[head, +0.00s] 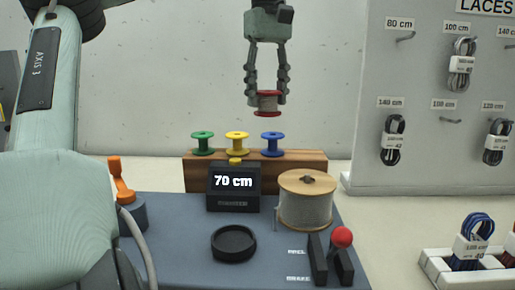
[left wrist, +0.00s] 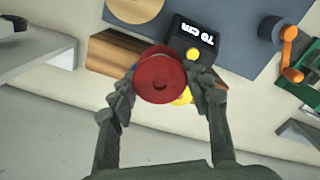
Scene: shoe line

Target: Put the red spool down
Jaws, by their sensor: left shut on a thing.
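My left gripper (head: 267,99) is shut on the red spool (head: 268,112), which hangs upright in the air above the wooden block. In the left wrist view the red spool (left wrist: 160,80) sits between the fingertips (left wrist: 160,92), its round red end facing the camera. The wooden block (head: 312,172) stands at the back of the blue-grey station and carries a green spool (head: 203,143), a yellow spool (head: 237,143) and a blue spool (head: 272,144) in a row. My right gripper is in neither view.
A black display reading 70 cm (head: 233,184), a large cord reel (head: 308,204), a black round dish (head: 234,243) and a red-knobbed lever (head: 341,238) are on the station (head: 180,235). An orange crank (head: 121,182) stands at left. A lace panel (head: 430,165) rises at right.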

